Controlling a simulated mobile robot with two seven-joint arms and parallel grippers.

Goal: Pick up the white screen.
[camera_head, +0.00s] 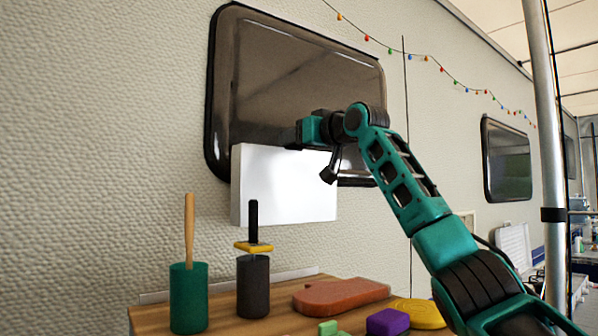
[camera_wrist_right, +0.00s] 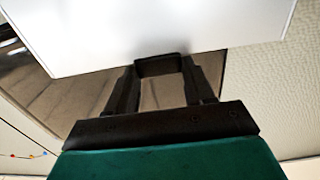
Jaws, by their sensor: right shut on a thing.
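The white screen (camera_head: 285,187) is a flat white rectangular panel. It hangs in the air in front of the dark caravan window, above the wooden counter. My right gripper (camera_head: 300,138) is shut on the screen's top edge, near its middle. In the right wrist view the screen (camera_wrist_right: 150,35) fills the top of the picture, and the gripper's dark fingers (camera_wrist_right: 160,68) meet its edge. The screen hides part of the window's lower edge. My left gripper is not in view.
The wooden counter (camera_head: 150,318) below holds a green holder (camera_head: 188,300) with a wooden handle, a dark holder (camera_head: 253,288) with a black-handled tool, a reddish mitt (camera_head: 340,297), a purple block (camera_head: 388,322) and a yellow disc (camera_head: 415,312). A pole (camera_head: 548,150) stands at right.

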